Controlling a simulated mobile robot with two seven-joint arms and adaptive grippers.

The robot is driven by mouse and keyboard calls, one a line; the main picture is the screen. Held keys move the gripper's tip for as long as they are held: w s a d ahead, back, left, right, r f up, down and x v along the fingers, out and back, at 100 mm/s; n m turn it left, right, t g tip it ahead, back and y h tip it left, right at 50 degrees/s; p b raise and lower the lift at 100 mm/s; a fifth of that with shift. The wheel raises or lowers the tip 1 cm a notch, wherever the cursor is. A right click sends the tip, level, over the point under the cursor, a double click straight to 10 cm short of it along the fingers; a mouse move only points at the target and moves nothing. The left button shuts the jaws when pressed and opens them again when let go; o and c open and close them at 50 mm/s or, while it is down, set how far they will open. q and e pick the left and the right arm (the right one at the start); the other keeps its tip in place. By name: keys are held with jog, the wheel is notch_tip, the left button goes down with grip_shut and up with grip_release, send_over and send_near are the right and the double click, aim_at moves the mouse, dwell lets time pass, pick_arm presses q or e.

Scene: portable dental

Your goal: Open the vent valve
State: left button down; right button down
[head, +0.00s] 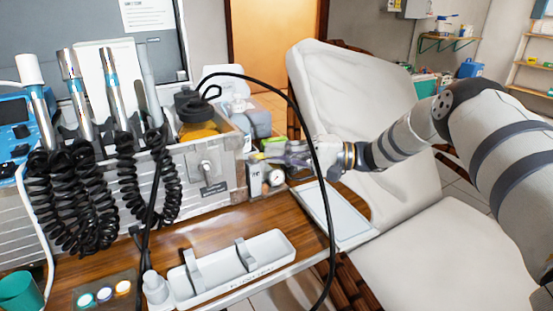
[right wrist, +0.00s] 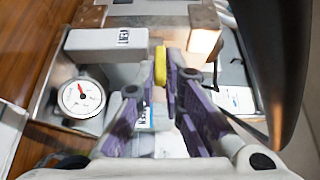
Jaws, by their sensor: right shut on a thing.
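The vent valve shows as a yellow handle (right wrist: 160,66) in the right wrist view, standing upright between the fingertips of my right gripper (right wrist: 165,82). The gripper is shut on this handle. In the head view my right gripper (head: 272,156) reaches in from the right to the right end of the metal dental unit (head: 222,190), and a bit of yellow shows by its tips. A round white pressure gauge (right wrist: 80,97) sits to the left of the fingers in the wrist view. The valve's body is mostly hidden by the fingers. My left gripper is not in view.
A black hose (head: 318,190) hangs in front of my right gripper. Handpieces with coiled black cords (head: 70,200) stand at the left. A white tray (head: 230,270) lies on the wooden table. A pale dental chair (head: 350,90) stands behind my right arm.

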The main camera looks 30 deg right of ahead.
dwell(0.3)
jog(key=c, duration=1.7)
grip_release()
jog(key=v, duration=1.2)
